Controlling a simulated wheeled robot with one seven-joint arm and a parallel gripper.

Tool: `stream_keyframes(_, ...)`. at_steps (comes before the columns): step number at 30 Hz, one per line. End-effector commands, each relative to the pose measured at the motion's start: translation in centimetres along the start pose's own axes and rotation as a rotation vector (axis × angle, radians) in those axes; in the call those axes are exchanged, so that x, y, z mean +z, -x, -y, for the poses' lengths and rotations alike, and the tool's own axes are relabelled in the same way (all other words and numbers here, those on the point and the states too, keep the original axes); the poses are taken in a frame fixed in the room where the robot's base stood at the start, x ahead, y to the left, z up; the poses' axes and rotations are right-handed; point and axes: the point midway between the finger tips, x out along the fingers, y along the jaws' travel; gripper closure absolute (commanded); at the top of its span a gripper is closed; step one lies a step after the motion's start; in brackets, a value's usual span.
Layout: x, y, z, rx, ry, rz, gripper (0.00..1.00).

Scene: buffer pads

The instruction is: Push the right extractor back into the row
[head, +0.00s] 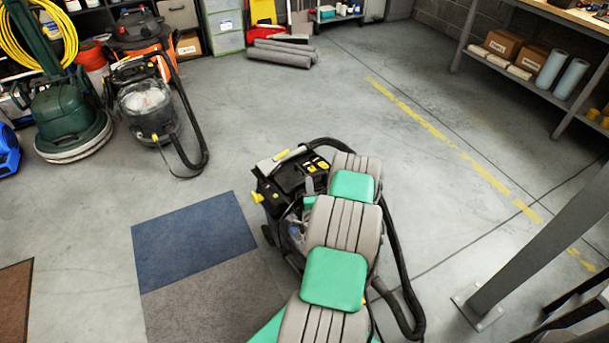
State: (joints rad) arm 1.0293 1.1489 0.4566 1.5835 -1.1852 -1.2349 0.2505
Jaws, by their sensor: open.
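The right extractor (273,193) stands out on the open floor in the middle of the head view. It is black with yellow parts, and a black hose (401,262) loops down its right side. My grey arm with green pads covers much of it. Another extractor (145,105), grey and black with a hose, stands at the upper left, beside a green floor machine (70,115) in the row. I cannot make out my gripper; its end of the arm is hidden around the right extractor, so contact cannot be seen.
A blue mat (192,238) and a grey mat (205,307) lie left of the right extractor. Grey rolls (280,55) lie at the back. A metal rack post (545,245) stands at the right. Bare floor lies between the right extractor and the back row.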

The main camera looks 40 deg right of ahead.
Motion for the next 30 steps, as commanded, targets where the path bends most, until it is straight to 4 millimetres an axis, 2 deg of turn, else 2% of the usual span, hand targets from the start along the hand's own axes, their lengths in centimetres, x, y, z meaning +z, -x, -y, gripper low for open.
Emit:
stream_keyframes(9,0.1,-4.5,0.3,-0.003,0.004,0.003,0.55)
stream_keyframes(15,0.2,-6.7,0.1,-0.002,0.003,0.005,0.55)
stream_keyframes(26,0.2,-7.2,0.1,-0.001,0.001,0.003,0.56)
stream_keyframes(30,0.2,-7.2,0.1,-0.001,0.001,0.003,0.67)
